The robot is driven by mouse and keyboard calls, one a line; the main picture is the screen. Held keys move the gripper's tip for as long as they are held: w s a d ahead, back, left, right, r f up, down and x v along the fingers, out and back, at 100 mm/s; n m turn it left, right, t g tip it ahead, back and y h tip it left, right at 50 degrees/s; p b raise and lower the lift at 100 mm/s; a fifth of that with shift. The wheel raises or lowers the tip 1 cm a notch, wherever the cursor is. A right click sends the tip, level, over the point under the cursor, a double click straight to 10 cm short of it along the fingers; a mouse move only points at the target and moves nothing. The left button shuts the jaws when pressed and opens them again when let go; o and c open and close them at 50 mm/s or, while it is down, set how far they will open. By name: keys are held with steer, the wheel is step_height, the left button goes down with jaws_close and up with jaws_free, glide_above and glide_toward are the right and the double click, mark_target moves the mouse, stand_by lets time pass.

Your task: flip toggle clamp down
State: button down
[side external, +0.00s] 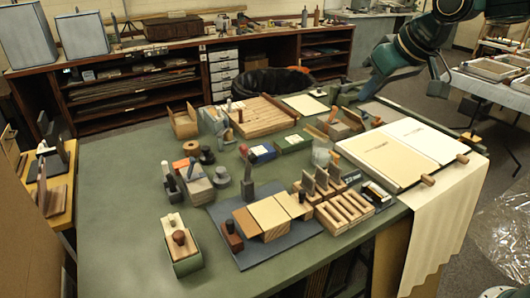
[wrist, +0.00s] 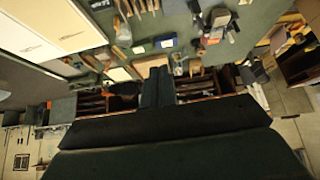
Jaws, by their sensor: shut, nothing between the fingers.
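I cannot tell for sure which item is the toggle clamp. One candidate is a small grey fixture with an upright dark handle (side external: 247,184), at the back edge of the blue-grey mat. Another is a grey block with an upright blue-grey handle (side external: 194,170), to its left. My gripper (wrist: 158,72) shows in the wrist view with its two dark fingers together and nothing between them. It is apart from these items. In the side view my arm comes in at the upper right, and the fingers are too small to make out clearly.
The green table (side external: 120,215) is crowded in its middle, with its left part clear. A wooden slotted rack (side external: 343,212) and a blue-grey mat (side external: 262,257) lie near the front. Cream boards (side external: 425,138) lie at the right. A wooden slatted tray (side external: 262,118) lies at the back.

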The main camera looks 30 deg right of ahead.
steer(key=w+a+f, duration=0.3)
steer(key=w+a, duration=0.3)
steer(key=w, duration=0.6)
steer(key=t, duration=0.2)
glide_above(247, 164)
step_height(247, 164, down, 9)
steer(key=shift+w+d+r+n, duration=0.2)
steer(key=shift+w+d+n, duration=0.1)
steer(key=shift+w, duration=0.15)
steer(key=shift+w+f, duration=0.1)
steer(key=shift+w+f, duration=0.45)
steer(key=shift+f, duration=1)
steer(key=shift+w+f, duration=0.5)
steer(key=shift+f, duration=0.9)
steer(key=shift+w+f, duration=0.45)
steer(key=shift+f, duration=1)
steer(key=shift+s, duration=0.2)
